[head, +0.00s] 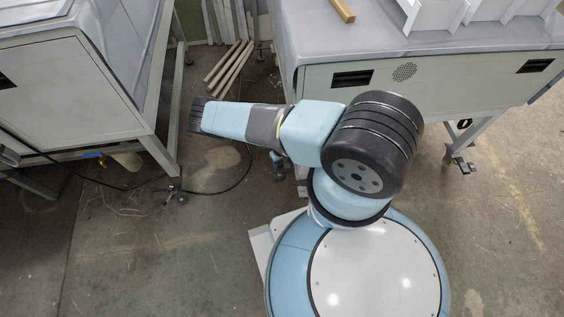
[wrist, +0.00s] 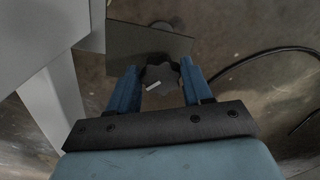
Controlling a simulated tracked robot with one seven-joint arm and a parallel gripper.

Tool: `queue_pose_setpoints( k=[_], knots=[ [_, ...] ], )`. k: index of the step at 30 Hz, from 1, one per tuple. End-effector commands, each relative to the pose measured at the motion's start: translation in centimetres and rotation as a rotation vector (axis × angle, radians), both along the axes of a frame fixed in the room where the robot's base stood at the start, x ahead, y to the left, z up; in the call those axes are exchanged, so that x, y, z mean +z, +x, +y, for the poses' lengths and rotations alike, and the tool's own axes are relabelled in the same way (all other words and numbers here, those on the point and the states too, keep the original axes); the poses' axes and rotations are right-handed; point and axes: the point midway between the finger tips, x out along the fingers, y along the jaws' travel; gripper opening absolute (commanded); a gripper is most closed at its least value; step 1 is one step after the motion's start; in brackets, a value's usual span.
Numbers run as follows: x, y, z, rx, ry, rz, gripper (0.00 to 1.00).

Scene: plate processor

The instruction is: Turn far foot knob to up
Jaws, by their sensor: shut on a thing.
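A dark lobed foot knob (wrist: 160,74) shows in the wrist view with a short pale bar mark on its near side, lying nearly sideways and slightly tilted. My gripper (wrist: 157,80) has its two blue fingers on either side of this knob and is shut on it. A flat dark plate (wrist: 122,41) lies just beyond the knob. In the head view my arm reaches left and hides most of the space below it. The held knob cannot be made out there.
In the head view a grey machine (head: 420,85) stands at the right and another (head: 65,95) at the left. A machine foot (head: 173,189) stands on the floor at left. Wooden poles (head: 229,68) lie between the machines. A black cable (wrist: 268,53) runs along the floor at right.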

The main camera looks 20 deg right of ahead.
Motion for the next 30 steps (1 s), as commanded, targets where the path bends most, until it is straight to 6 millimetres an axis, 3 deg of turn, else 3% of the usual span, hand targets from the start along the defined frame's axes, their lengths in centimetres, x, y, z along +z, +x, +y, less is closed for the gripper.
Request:
queue_pose_setpoints(
  k=[15, 30],
  knots=[
    [-0.16, -0.34, -0.03, 0.418, 0.004, 0.006, 0.19],
    [-0.18, -0.33, 0.14, 0.560, 0.009, 0.006, 0.19]
  ],
)
